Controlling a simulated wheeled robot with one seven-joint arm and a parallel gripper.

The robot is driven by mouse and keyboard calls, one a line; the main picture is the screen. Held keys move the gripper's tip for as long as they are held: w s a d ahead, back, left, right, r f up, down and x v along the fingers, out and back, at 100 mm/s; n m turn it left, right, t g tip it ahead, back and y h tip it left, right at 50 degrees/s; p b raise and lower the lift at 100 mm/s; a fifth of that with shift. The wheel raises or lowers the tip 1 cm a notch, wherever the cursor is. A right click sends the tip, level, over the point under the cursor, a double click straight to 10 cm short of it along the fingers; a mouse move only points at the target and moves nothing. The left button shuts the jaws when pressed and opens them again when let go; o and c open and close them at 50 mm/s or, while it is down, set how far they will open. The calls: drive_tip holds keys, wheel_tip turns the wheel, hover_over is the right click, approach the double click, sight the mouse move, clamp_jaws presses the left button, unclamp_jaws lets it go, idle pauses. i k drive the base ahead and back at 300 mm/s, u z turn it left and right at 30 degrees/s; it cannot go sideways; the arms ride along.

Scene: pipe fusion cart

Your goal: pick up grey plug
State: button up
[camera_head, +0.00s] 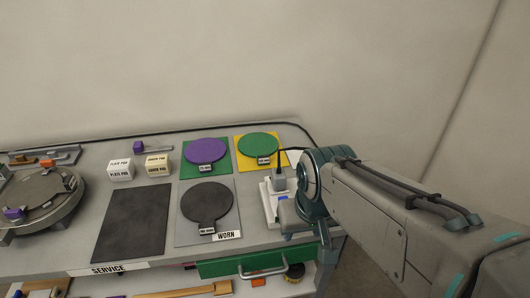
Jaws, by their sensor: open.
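A grey plug (279,182) with a dark cord at its top stands upright in a white socket block (267,207) near the right end of the cart top. My gripper (298,212) is just to the right of the plug and socket block, low over the cart's right edge. It is open and holds nothing that I can see. My wrist and arm hide part of the socket block's right side. The fingertips are small and partly hidden, so I cannot tell whether they touch anything.
A black cable (230,125) runs along the cart's back edge. Left of the socket lie a grey WORN mat (184,236) with a dark disc, a green mat (187,172) with a purple disc, and a yellow mat (241,160) with a green disc. A green drawer (225,268) is below.

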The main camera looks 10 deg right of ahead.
sight(278, 177)
drive_tip(key=u, duration=2.2)
drive_tip(key=k, duration=0.85)
drive_tip(key=z, duration=1.1)
drive_tip(key=i, duration=0.5)
drive_tip(key=u, duration=0.05)
